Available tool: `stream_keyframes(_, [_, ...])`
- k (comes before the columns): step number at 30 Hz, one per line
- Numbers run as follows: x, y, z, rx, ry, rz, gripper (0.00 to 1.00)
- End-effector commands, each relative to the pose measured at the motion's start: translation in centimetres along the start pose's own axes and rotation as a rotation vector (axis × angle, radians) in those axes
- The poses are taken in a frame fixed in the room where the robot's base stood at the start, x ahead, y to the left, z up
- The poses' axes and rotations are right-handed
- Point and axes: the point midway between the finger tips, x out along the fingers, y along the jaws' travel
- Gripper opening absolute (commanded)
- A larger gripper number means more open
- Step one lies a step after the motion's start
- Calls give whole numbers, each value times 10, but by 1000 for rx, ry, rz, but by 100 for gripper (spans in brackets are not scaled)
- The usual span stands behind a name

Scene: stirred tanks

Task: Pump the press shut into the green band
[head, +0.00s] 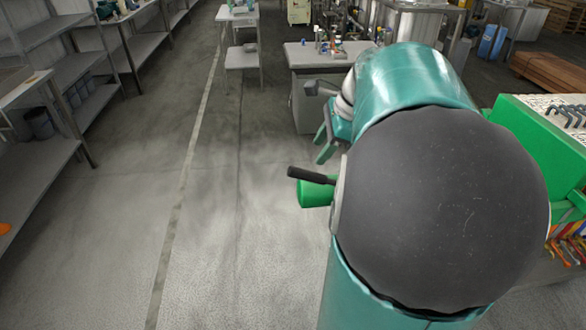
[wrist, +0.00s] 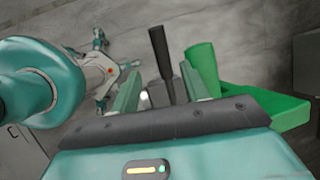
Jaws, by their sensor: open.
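A black lever handle (wrist: 160,52) stands up in the wrist view beside a green upright cylinder (wrist: 202,68), with a green tray-like base (wrist: 262,102) to the right. In the head view the black handle (head: 308,175) and green cylinder (head: 315,192) stick out left of my arm, which hides the rest. My gripper (wrist: 162,72) is open, its two teal fingers apart. The handle appears between the fingers in the picture; I cannot tell whether it touches them or lies beyond. No gauge or green band is visible.
A bench (head: 318,54) with bottles stands behind, and a smaller table (head: 240,55) is farther back. Shelves (head: 72,70) line the left. A green tool rack (head: 540,140) with hex keys is at the right. The floor at centre left is clear.

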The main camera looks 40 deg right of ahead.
Motion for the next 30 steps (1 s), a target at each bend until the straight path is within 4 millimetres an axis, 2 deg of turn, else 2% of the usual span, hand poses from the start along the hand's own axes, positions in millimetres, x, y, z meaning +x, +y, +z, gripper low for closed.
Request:
stream_keyframes(9, [64,2,-1,-2,0,5,45])
stream_keyframes(15, [98,0,0,-2,1,3,45])
stream_keyframes(21, [112,-1,1,-2,1,0,45])
stream_keyframes(28, [113,-2,2,-2,1,0,45])
stream_keyframes(29, [113,-2,2,-2,1,0,43])
stream_keyframes(30, [113,-2,2,-2,1,0,35])
